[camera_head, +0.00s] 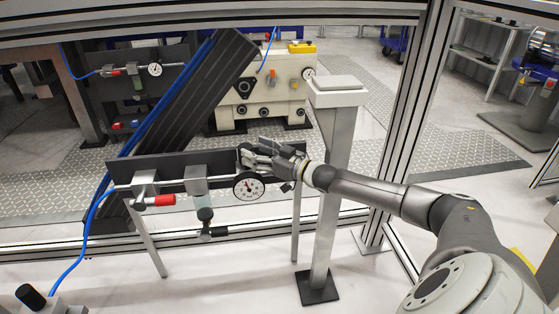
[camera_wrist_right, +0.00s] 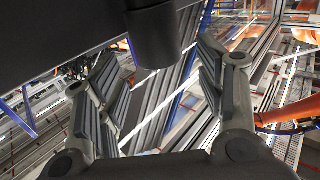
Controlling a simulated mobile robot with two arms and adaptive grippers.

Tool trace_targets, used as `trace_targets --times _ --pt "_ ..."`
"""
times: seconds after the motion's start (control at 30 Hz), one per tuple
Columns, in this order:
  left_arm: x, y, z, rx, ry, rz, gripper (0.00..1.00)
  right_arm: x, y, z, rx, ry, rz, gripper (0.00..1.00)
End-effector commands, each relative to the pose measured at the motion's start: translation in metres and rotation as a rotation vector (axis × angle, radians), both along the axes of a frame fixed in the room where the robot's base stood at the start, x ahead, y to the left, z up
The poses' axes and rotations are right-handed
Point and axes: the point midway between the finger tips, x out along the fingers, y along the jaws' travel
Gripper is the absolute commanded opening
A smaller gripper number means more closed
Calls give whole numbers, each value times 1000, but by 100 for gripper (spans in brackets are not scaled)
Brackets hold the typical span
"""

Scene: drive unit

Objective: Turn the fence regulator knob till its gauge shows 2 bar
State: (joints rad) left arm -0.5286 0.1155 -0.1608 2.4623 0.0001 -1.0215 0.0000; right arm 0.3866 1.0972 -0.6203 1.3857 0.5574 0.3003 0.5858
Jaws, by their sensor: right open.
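The fence regulator sits on a dark plate (camera_head: 225,160) at the fence, with a round white gauge (camera_head: 249,186) on its front. The gauge needle points up and slightly left; the numbers are too small to read. My right gripper (camera_head: 254,153) reaches in from the right, just above the gauge. In the right wrist view, a dark cylinder that looks like the regulator knob (camera_wrist_right: 154,38) comes down from the top, between my open right fingers (camera_wrist_right: 165,105). The fingers are apart from it on both sides. In the head view the gripper largely hides the knob. My left gripper is not shown.
A red-handled valve (camera_head: 160,200) and a filter bowl (camera_head: 204,213) are left of the gauge on the same plate. A grey post (camera_head: 329,200) stands close, right of the plate. Fence profiles and a blue hose (camera_head: 85,235) surround it; a machine (camera_head: 262,95) stands behind.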

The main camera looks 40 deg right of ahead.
Motion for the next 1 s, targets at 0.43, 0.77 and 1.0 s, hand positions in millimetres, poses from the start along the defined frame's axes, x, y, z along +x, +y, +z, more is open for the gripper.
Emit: trace_targets --times 0.43,0.77,1.0 --pt "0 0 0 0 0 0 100 -44 -12 -2 -1 4 1 63" --pt "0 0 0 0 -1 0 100 -71 -19 -2 -1 3 1 63" --pt "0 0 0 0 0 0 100 -82 -23 0 -1 2 1 63"
